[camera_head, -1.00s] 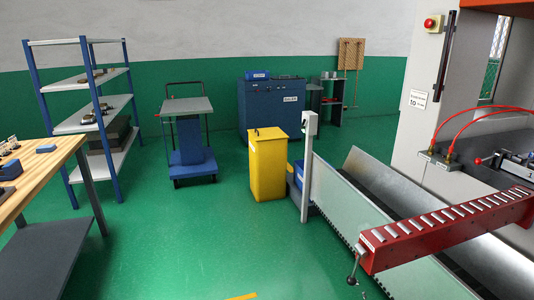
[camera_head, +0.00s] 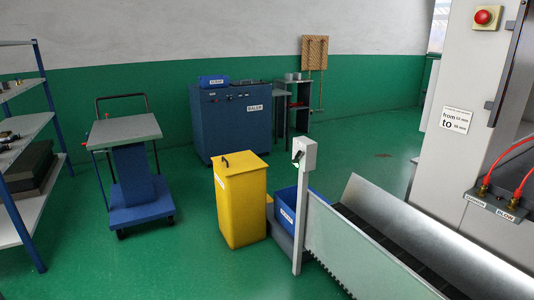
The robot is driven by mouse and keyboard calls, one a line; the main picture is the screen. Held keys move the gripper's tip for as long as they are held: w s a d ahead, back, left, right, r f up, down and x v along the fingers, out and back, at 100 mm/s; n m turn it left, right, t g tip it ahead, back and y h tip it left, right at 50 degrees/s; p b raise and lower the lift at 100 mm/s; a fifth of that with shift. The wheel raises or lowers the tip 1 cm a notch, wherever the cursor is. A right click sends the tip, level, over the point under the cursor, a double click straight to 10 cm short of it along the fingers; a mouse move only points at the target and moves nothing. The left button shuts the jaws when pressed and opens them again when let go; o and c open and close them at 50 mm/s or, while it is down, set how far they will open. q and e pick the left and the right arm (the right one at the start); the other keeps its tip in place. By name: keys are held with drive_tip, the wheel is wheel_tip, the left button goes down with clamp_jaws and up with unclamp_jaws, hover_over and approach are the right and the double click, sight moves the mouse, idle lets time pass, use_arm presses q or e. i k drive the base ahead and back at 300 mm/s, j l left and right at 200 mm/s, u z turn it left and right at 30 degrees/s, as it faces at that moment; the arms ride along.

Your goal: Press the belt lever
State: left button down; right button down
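The conveyor belt (camera_head: 370,240) is a dark ribbed strip between metal side walls (camera_head: 350,250). The lever looks tilted, but it is too small to tell its exact position. Neither of my grippers is in view.
A yellow bin (camera_head: 240,200) stands left of the post. A blue crate (camera_head: 289,208) is behind the post. A blue trolley (camera_head: 135,170) stands further left, and a shelf (camera_head: 25,150) is at the left edge. Green floor (camera_head: 190,265) is free in front.

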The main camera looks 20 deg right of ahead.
sight(296, 160)
drive_tip(key=i+l+z, duration=0.2)
drive_tip(key=i+z, duration=1)
drive_tip(key=i+l+z, duration=0.25)
drive_tip(key=i+l, duration=0.55)
drive_tip(key=i, duration=0.15)
